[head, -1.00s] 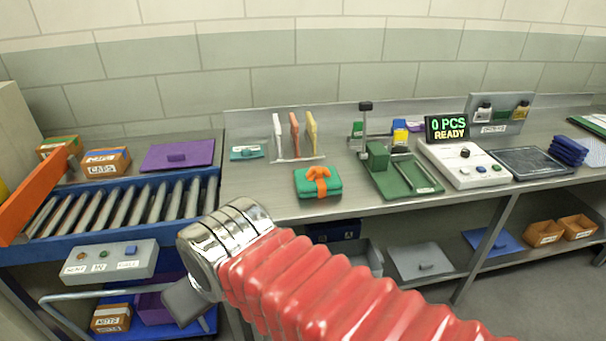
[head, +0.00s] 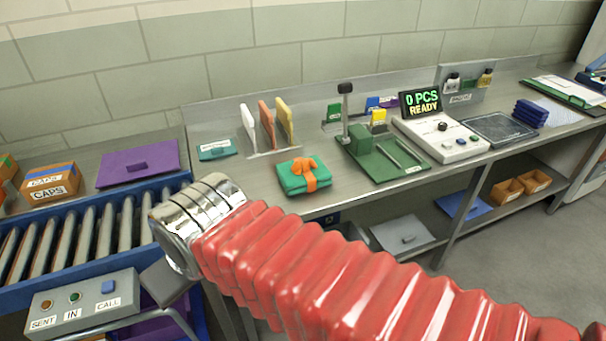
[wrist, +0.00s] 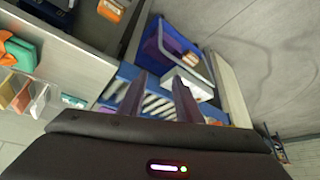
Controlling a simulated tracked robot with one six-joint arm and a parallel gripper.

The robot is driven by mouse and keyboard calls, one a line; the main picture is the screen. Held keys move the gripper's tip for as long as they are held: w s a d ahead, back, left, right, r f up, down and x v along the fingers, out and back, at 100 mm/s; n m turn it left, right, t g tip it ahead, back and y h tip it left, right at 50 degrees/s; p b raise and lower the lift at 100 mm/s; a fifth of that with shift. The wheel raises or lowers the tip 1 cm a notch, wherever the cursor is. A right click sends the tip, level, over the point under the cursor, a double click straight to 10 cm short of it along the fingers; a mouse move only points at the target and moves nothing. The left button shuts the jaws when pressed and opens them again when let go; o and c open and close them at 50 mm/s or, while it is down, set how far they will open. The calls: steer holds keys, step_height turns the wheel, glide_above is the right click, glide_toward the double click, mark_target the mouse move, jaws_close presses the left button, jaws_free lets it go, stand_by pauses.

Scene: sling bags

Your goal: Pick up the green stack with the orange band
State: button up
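The green stack with the orange band (head: 290,182) lies flat near the front edge of the steel bench, with an orange knot on top. In the wrist view a green and orange piece (wrist: 22,58) at the left edge appears to be this stack, partly cut off. My gripper (wrist: 159,82) shows two dark fingers standing apart with nothing between them. It points toward the roller conveyor and the shelf below, away from the stack. In the head view my gripper is mostly hidden by my wrist.
White, orange and yellow upright panels (head: 266,125) stand behind the stack. A green fixture with a post (head: 390,160) stands to its right, beside a white control box (head: 440,138). The roller conveyor (head: 85,232) and a grey button box (head: 85,305) are at left.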

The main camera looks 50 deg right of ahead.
steer(key=o, duration=0.3)
steer(key=shift+w+d, duration=0.3)
steer(key=o, duration=0.8)
steer(key=w+d+m+h, duration=0.1)
steer(key=w+d, duration=0.1)
steer(key=d, duration=0.2)
steer(key=w+d+t+h, duration=0.1)
steer(key=w+d, duration=0.1)
steer(key=d, duration=0.2)
steer(key=w+d+m+h, duration=0.1)
steer(key=w+d, duration=0.1)
steer(key=d, duration=0.1)
steer(key=shift+w+d+f+m+t, duration=0.25)
steer(key=shift+w+d+m+t, duration=0.05)
steer(key=shift+w+d, duration=0.1)
steer(key=shift+c, duration=0.2)
steer(key=shift+o, duration=0.6)
steer(key=w+d+f+m+t+h, duration=0.1)
steer(key=w+d+h, duration=0.2)
steer(key=d, duration=1.1)
steer(key=shift+w+d+m, duration=0.15)
steer(key=shift+d+m, duration=0.15)
steer(key=shift+m, duration=0.1)
steer(key=m+t+h, duration=0.1)
steer(key=m+t, duration=0.1)
steer(key=t, duration=0.1)
glide_toward(307, 164)
steer(key=s+a, duration=0.1)
steer(key=shift+s+t, duration=0.5)
steer(key=shift+x, duration=4.35)
